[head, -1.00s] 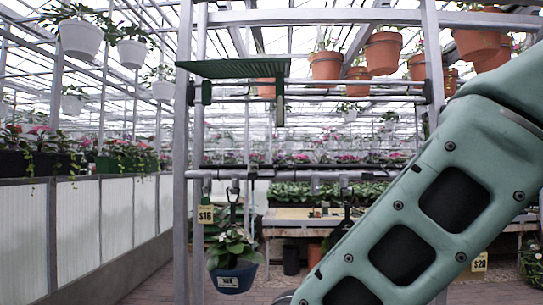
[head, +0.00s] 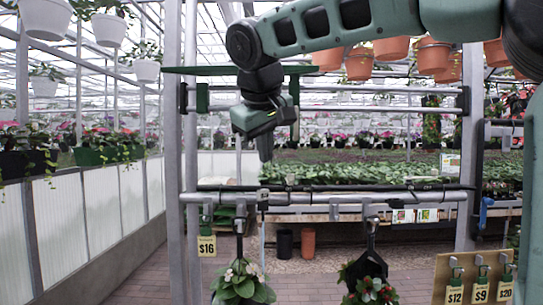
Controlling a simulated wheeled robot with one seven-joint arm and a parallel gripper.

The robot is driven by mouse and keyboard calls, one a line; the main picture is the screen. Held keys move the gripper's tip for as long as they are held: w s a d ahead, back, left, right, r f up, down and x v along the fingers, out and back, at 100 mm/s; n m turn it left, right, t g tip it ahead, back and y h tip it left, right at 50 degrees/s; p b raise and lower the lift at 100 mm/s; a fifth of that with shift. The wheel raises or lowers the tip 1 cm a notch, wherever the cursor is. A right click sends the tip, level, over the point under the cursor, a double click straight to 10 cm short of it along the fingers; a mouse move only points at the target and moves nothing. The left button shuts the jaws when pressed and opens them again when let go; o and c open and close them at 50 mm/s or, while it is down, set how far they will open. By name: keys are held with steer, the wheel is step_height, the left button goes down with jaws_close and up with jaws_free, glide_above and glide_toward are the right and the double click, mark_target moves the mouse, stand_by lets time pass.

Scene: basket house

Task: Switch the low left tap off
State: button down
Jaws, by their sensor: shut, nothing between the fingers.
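A grey horizontal pipe (head: 300,198) runs low across the metal frame in the head view. Small grey fittings hang under it, one at the left (head: 240,210) and others further right (head: 335,208). I cannot tell for sure which one is the low left tap, or how its handle is turned. My gripper (head: 265,150) points down above the left part of the pipe, with its fingers shut and empty. It appears apart from the pipe; its depth is hard to judge.
A potted plant (head: 243,283) and a red-flowered plant (head: 370,290) hang below the pipe. A green shelf (head: 195,70) and upper rail (head: 380,108) cross the frame near my arm. A price-tag board (head: 470,278) stands at lower right. Terracotta pots hang above.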

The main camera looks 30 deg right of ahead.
mark_target(289, 177)
steer(key=shift+w+d+r, duration=0.2)
steer(key=shift+d+r, duration=0.2)
steer(key=shift+r, duration=0.2)
steer(key=shift+w+d+r, duration=0.2)
steer(key=shift+d+r, duration=0.15)
steer(key=shift+r, duration=0.25)
steer(key=shift+f, duration=0.1)
steer(key=w+d+f+p, duration=0.5)
steer(key=d+f, duration=0.2)
steer(key=f, duration=0.1)
steer(key=shift+d, duration=0.35)
steer(key=shift+w, duration=0.1)
steer(key=shift+s+d, duration=0.25)
steer(key=shift+d, duration=0.05)
